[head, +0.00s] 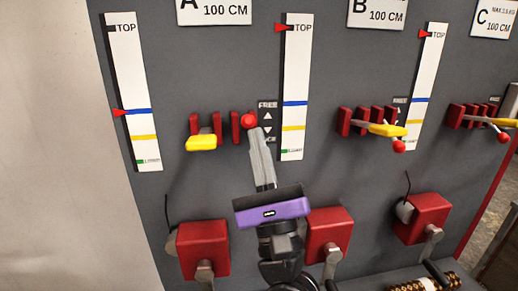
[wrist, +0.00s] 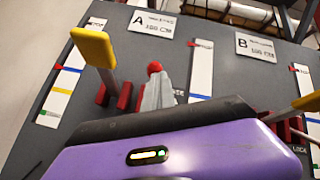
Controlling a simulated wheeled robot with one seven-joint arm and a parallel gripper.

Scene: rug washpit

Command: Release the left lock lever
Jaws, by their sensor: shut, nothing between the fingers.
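The left lock lever's red ball (head: 249,121) is under sign A, left of the FREE label strip (head: 267,116). It sits higher against its red brackets than the ball under B does. Most of its arm is hidden. My gripper (head: 255,134) is shut and empty, its fingertips just below the ball and overlapping it in view; I cannot tell whether they touch. In the wrist view the ball (wrist: 154,68) shows just beyond the tips of my gripper (wrist: 157,88). A yellow-handled lever (head: 201,143) is to the left of it.
Under B are a yellow handle (head: 388,130) and a lowered red ball (head: 398,147); a similar pair is at far right. White scales (head: 296,70) flank the levers. Red boxes with cranks (head: 203,248) stand out below, close to my arm.

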